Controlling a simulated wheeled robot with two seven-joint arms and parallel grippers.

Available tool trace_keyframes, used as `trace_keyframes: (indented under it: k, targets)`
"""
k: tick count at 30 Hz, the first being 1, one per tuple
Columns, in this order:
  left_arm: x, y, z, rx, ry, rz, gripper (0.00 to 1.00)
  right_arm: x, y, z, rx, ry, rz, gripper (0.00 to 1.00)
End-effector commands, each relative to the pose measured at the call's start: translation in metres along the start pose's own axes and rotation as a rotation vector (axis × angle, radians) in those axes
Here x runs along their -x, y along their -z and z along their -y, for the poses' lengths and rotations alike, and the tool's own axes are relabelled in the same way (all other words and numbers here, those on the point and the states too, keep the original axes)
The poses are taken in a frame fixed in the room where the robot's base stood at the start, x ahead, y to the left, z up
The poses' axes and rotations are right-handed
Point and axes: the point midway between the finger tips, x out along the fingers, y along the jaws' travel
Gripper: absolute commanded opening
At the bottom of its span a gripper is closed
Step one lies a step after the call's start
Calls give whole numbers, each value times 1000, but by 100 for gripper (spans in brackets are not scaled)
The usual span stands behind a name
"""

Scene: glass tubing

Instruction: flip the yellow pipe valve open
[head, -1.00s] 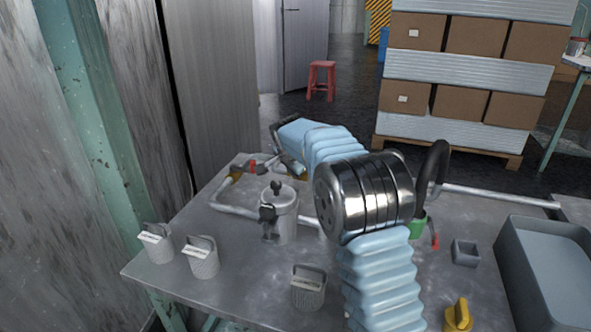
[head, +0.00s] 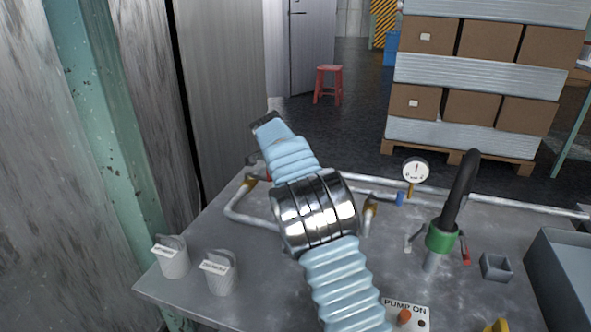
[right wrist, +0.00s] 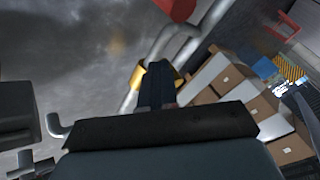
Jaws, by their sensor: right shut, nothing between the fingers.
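A yellow-brass fitting (head: 251,181) sits on the pale pipe at the table's far left in the head view, with a red piece (head: 267,176) beside it. Which fitting is the yellow valve I cannot tell for sure. In the right wrist view a yellow collar (right wrist: 180,78) on the pipe lies right behind my right gripper (right wrist: 156,70), which is shut and empty; whether they touch is unclear. A red part (right wrist: 175,8) shows above it. In the head view my right arm hides the fingers. My left gripper is not in view.
A gauge (head: 415,171), a green-collared black hose (head: 441,239), a small grey box (head: 496,266), a PUMP ON plate (head: 418,322) and a grey bin (head: 565,290) occupy the right. A yellow object (head: 497,326) is cut off below.

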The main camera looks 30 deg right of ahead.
Motion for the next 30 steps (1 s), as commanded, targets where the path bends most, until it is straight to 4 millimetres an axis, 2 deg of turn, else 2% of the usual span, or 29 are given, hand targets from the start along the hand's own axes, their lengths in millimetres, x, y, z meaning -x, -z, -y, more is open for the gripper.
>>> trace_keyframes:
  k: [12, 30]
  targets:
    - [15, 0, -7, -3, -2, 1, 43, -8, 2, 16, 1, 0, -1, 0]
    - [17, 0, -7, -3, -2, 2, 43, -11, 4, 18, 0, 1, -4, 0]
